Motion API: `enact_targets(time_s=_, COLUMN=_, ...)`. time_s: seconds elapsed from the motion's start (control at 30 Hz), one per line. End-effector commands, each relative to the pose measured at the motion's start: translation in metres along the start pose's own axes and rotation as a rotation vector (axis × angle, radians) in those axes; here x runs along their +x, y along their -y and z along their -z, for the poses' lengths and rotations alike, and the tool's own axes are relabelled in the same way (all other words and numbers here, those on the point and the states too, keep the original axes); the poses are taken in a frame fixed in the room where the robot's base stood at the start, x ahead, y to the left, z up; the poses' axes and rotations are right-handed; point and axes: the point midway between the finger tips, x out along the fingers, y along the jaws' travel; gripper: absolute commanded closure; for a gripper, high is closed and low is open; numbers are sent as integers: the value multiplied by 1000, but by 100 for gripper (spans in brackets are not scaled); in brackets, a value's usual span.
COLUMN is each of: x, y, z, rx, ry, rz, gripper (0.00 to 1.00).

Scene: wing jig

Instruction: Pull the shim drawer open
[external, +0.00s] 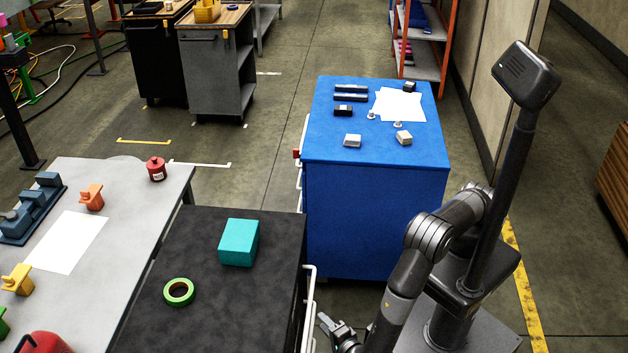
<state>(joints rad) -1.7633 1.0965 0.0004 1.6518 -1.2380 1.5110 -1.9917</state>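The drawer fronts are seen almost edge-on. White bar handles (309,290) stick out from the right side of the black-topped cabinet (200,315). More white handles (302,165) show on the left side of the blue cabinet (375,220), with a small red piece beside them. I cannot tell which drawer is the shim drawer; no drawer visibly stands open. My gripper (330,325) is low at the bottom edge, just right of the black-topped cabinet's handles. It is small and partly cut off, so its opening and any contact with a handle cannot be told.
A teal box (239,242) and a green tape roll (179,292) lie on the black top. Papers and small parts lie on the blue top. A grey table (120,190) stands at left. My arm fills the lower right. Open floor lies behind the cabinets.

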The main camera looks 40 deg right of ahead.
Motion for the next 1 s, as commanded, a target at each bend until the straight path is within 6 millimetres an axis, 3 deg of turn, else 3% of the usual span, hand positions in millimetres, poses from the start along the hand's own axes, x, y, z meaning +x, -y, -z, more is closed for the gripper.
enact_targets(time_s=0.1, x=-20, y=-20, z=-4, rx=-80, ry=60, rz=38, gripper=64)
enact_targets(time_s=0.27, x=-21, y=-27, z=-6, rx=-113, ry=81, rz=54, gripper=64)
enact_targets(time_s=0.7, x=54, y=-23, z=-11, rx=-110, ry=77, rz=52, gripper=64)
enact_targets(time_s=1.0, x=81, y=-21, z=-14, rx=-109, ry=79, rz=50, gripper=64)
